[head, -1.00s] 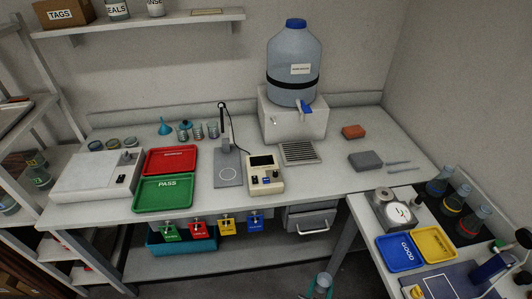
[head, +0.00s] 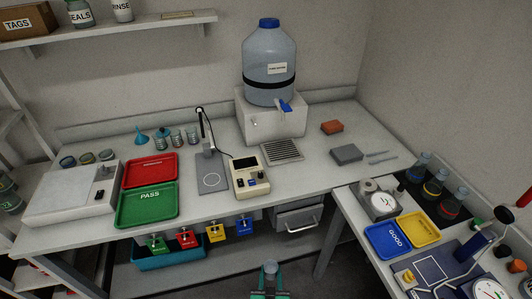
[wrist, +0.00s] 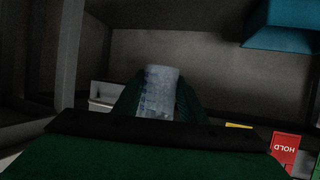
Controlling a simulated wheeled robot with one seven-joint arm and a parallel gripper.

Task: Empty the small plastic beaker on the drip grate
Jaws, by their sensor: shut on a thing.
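The drip grate (head: 283,151) lies on the bench in front of the big water bottle and its spigot, in the head view. My gripper (head: 270,283) is at the bottom edge of the head view, well in front of the bench and lower than its top. It is shut on the small plastic beaker (head: 270,267), a pale clear cup. In the wrist view the beaker (wrist: 158,92) sits between the green fingers and shows printed marks. I cannot tell whether there is liquid in it.
The water bottle (head: 270,65) stands on a white block behind the grate. A cream meter (head: 249,178) stands just left of the grate, and a grey block (head: 346,154) lies to its right. A side table with a blue tray (head: 388,241) borders the right. Open floor lies before the bench.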

